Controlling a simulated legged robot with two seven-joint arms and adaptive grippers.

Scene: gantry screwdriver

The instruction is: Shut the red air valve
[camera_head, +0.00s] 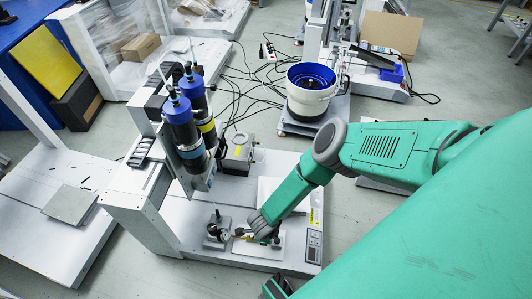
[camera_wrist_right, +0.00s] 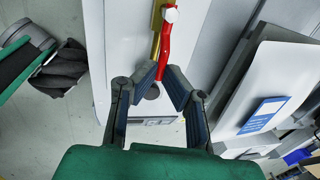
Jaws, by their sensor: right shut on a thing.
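The red air valve handle (camera_wrist_right: 166,45) shows at the top middle of the right wrist view, with a white bolt head (camera_wrist_right: 170,14) at its upper end. A yellow-brass part lies beside it. My right gripper (camera_wrist_right: 161,84) is shut on the lower end of the red handle, between its two pads. In the head view my right gripper (camera_head: 264,234) is at the front of the white station base, and the handle is mostly hidden there. A dark forked part at the bottom edge of the head view seems to be my left gripper (camera_head: 276,288); its jaws are unclear.
Blue screwdriver units (camera_head: 186,128) hang from the gantry left of my right arm. A white bucket with blue rim (camera_head: 311,98) stands behind. Cables cross the floor. In the wrist view, grey panels with a blue label (camera_wrist_right: 263,115) stand at the right.

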